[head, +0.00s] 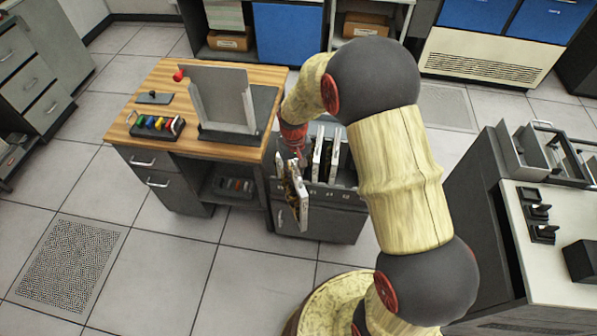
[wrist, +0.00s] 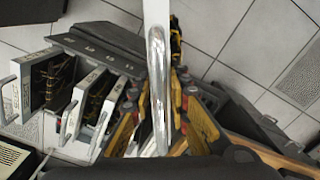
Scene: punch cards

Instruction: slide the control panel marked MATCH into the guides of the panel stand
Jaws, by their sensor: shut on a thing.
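The panel stand (head: 222,98) is on the wooden-topped desk, with a grey upright plate, side guides and a dark base. Nothing is seen between its guides. My gripper (head: 298,160) is shut on the handle of a white-fronted panel (head: 299,200), held in front of the rack, right of and lower than the stand in the head view. In the wrist view the held panel (wrist: 157,12) is edge-on, its metal handle (wrist: 157,85) between my yellow-padded fingers. Its marking is not readable, so I cannot tell whether it says MATCH.
A dark rack (head: 345,180) beside the desk holds other panels (head: 318,152); their handles show in the wrist view (wrist: 72,120). The desk (head: 175,78) also bears a red knob (head: 179,76) and a box of coloured buttons (head: 157,125). Floor before the desk is clear.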

